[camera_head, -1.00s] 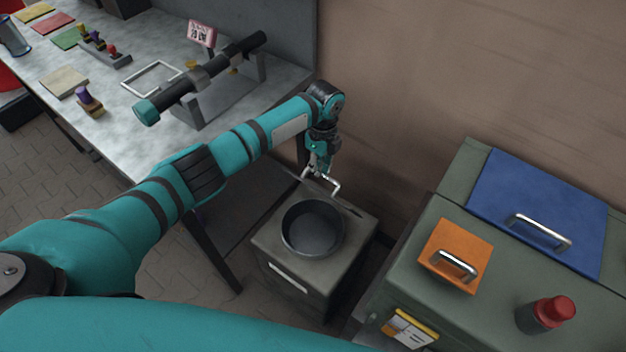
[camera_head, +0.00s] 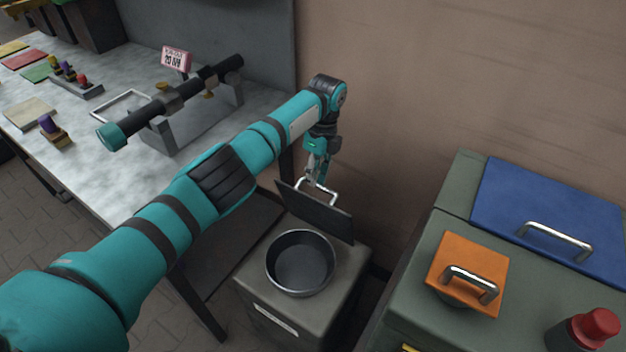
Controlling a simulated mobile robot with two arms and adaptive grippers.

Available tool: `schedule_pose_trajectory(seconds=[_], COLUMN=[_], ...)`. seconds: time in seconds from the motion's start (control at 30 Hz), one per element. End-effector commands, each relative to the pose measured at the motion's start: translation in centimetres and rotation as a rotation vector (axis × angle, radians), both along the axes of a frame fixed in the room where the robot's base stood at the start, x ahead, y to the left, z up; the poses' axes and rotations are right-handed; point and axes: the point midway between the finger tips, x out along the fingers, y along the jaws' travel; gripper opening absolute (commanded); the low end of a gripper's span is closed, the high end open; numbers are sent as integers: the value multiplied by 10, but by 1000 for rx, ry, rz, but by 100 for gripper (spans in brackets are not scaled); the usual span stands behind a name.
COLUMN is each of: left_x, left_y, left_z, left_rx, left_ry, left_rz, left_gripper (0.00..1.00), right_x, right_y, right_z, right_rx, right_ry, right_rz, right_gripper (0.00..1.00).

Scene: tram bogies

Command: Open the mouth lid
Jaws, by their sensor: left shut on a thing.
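A low grey box (camera_head: 345,275) stands on the floor with a round, open, dark metal mouth (camera_head: 301,263) in its top. A dark flat lid (camera_head: 325,219) stands steeply raised along the back of this mouth, with a silver bar handle (camera_head: 331,195) on it. My left gripper (camera_head: 314,181) comes down from above and is shut on this handle. Its fingertips are small and partly merge with the handle. My right gripper is out of view.
A grey worktable (camera_head: 95,165) at the left holds a clamped dark bar (camera_head: 185,95). A brown wall (camera_head: 420,80) stands close behind.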

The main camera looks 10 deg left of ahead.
Motion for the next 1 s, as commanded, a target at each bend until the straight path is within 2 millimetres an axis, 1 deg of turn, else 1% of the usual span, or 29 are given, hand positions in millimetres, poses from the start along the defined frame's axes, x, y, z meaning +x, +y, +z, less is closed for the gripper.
schedule_pose_trajectory(seconds=[0.03,0.37,0.4,0.5,0.57,0.73,0.87,0.97,1.0], left_x=[-7,-7,-7,-6,-6,-5,-4,-2,0], left_y=[-1,-1,-1,-1,0,0,0,-1,-2], left_z=[-17,-16,-16,-15,-14,-11,-8,2,9], left_rx=[-1,-2,-2,-1,-2,-2,-2,-2,-3], left_ry=[21,22,22,21,20,18,17,16,14], left_rz=[1,3,3,4,4,4,4,4,4], left_gripper=[0,0,16,29,36,36,36,36,36], right_x=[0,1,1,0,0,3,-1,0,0], right_y=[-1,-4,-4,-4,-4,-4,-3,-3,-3], right_z=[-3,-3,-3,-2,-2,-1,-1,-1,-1], right_rx=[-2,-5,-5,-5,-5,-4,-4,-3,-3], right_ry=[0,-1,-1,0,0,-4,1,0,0], right_rz=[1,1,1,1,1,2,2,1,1], right_gripper=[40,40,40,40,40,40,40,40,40])
